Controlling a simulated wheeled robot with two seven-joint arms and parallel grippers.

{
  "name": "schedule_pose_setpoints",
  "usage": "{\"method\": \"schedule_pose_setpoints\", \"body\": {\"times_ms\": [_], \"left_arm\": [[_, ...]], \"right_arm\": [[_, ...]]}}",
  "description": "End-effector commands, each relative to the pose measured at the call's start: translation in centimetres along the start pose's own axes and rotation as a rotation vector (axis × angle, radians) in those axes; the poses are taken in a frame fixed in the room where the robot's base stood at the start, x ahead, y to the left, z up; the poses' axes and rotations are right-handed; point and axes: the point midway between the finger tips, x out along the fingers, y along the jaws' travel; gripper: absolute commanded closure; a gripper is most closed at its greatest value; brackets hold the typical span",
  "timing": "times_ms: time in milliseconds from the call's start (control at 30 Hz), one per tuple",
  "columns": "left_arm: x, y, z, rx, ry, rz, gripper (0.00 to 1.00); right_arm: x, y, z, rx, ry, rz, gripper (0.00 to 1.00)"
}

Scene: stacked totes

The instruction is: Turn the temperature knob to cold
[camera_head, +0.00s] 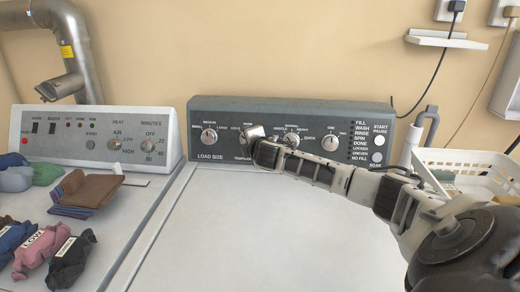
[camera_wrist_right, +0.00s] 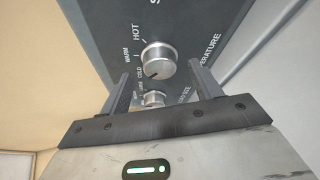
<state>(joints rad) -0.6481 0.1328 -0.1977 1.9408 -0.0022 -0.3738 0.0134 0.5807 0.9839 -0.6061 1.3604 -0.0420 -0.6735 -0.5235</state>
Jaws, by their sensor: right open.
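The temperature knob (camera_wrist_right: 158,60) is a round silver dial on a dark grey panel, with HOT, WARM and COLD printed around it. A dark mark on its face seems to point toward the COLD side, but I cannot tell the exact setting. My right gripper (camera_wrist_right: 161,68) is open, with one finger on each side of the knob; I cannot tell whether they touch it. In the head view my right gripper (camera_head: 251,134) is at the panel and hides most of the knob and part of its label. My left gripper is not in view.
The control panel (camera_head: 222,113) also carries the load size knob (camera_head: 209,137), two more knobs to the right and a start button (camera_head: 379,141). The white washer top (camera_head: 240,225) is clear. A dryer panel (camera_head: 98,135) and folded clothes are at left, a white basket (camera_head: 465,160) at right.

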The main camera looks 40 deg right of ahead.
Motion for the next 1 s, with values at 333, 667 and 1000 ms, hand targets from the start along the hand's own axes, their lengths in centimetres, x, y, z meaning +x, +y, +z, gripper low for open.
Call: {"method": "schedule_pose_setpoints", "body": {"times_ms": [333,667,1000], "left_arm": [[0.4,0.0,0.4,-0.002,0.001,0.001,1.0],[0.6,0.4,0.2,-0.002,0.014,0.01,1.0],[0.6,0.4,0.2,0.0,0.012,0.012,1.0]], "right_arm": [[-7.1,-0.2,0.0,-0.008,0.002,0.0,0.36],[-12.7,-0.1,0.0,-0.006,0.0,0.0,0.36],[-13.8,0.0,0.0,-0.002,0.0,0.0,0.36]]}}
